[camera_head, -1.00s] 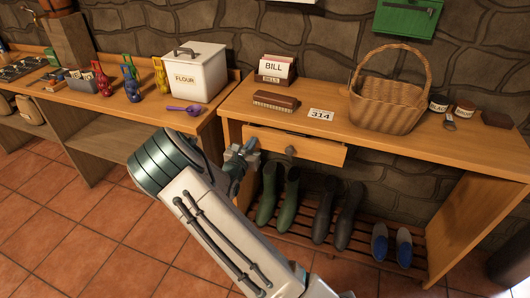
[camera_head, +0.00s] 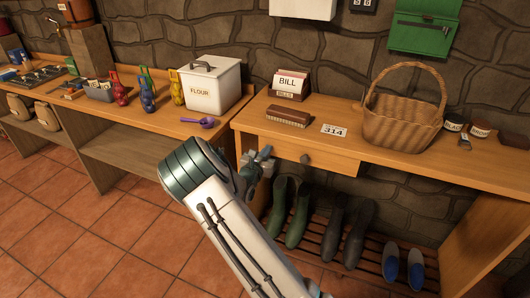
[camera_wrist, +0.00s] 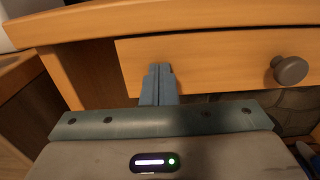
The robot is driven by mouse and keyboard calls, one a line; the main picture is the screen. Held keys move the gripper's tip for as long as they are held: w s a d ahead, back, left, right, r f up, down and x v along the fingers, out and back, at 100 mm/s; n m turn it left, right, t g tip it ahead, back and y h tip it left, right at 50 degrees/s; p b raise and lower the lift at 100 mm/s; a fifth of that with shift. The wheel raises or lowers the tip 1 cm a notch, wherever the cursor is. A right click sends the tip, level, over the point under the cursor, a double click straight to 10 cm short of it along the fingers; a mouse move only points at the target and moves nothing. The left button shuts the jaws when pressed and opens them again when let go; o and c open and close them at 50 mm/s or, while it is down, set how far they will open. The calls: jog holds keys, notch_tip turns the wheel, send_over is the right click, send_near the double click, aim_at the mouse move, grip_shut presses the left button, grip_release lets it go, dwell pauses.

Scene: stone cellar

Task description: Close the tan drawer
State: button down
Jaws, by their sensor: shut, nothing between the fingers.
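The tan drawer (camera_head: 335,161) sits under the top of the wooden table, with a dark round knob (camera_head: 305,159) on its front. Its front is close beneath the table edge; I cannot tell whether a small gap is left. In the wrist view the drawer front (camera_wrist: 220,58) spans the upper right, with the knob (camera_wrist: 289,70) at the right. My gripper (camera_head: 264,155) is shut and empty. Its fingertips, also in the wrist view (camera_wrist: 160,70), are at the left part of the drawer front, left of the knob; contact seems likely but is not certain.
The table (camera_head: 400,165) holds a bill box (camera_head: 288,84), a brush (camera_head: 288,116), a 314 card (camera_head: 334,130) and a wicker basket (camera_head: 400,118). Green boots (camera_head: 298,213) and other footwear stand on the slatted rack below. A second bench (camera_head: 150,128) is at left.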

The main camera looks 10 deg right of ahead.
jog(key=v, duration=1.4)
jog(key=s+d+r+m+g+h+p, duration=0.1)
jog(key=s+d+r+m+g+p, duration=0.3)
jog(key=s+d+r+m+g, duration=0.9)
jog(key=s+a+r+m+y+p, duration=0.2)
jog(key=s+r+m+y, duration=0.3)
jog(key=s+m, duration=0.3)
jog(key=s+a+r+m+y+p, duration=0.3)
jog(key=s+a+r+m+y, duration=0.2)
jog(key=s+m, duration=0.3)
jog(key=shift+s+t+y, duration=0.4)
jog(key=shift+s+y, duration=0.1)
jog(key=shift+s, duration=0.65)
